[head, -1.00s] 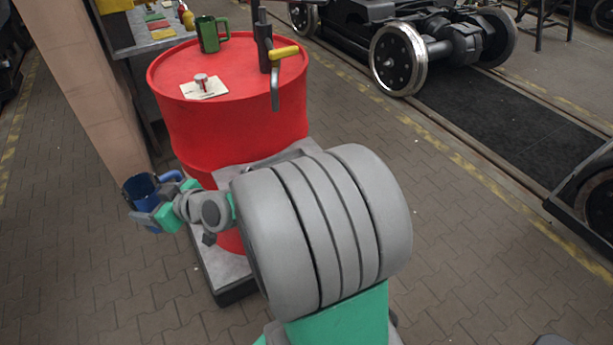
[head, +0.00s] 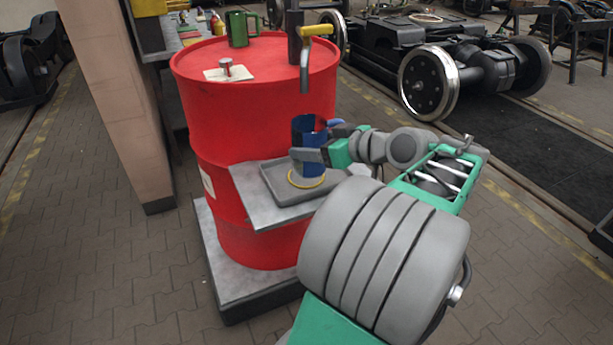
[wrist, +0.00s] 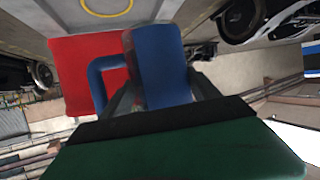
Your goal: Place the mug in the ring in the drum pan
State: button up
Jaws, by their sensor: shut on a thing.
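A blue mug (head: 309,135) is upright in my gripper (head: 312,156), whose jaws are shut on it. In the wrist view the mug (wrist: 162,65) fills the middle, with its handle to the left, between the fingers of my gripper (wrist: 165,95). The drum pan (head: 283,194) is a grey tray on a shelf at the front of the red drum. A yellow ring (head: 306,179) lies in the pan, just under the mug in the head view. The ring also shows in the wrist view (wrist: 106,6), clear of the mug. The exact height of the mug above it is hard to tell.
The red drum (head: 232,125) stands behind the pan. On its top are a green mug (head: 238,30), a pale card with a metal knob (head: 226,72) and a tap with a yellow handle (head: 316,31). A pillar (head: 117,100) stands at left.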

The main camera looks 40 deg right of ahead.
jog(key=shift+w+d+f, duration=1.2)
jog(key=shift+w+f, duration=0.45)
jog(key=shift+f, duration=0.35)
jog(key=shift+w+d+f, duration=1.25)
jog(key=shift+w+f, duration=0.45)
jog(key=shift+f, duration=0.35)
jog(key=shift+w+d+f, duration=1.2)
jog(key=shift+w+f, duration=0.45)
jog(key=shift+f, duration=0.35)
jog(key=shift+f, duration=0.1)
jog(key=shift+f, duration=0.2)
jog(key=o, duration=1.4)
jog(key=shift+r, duration=0.1)
jog(key=shift+o, duration=0.2)
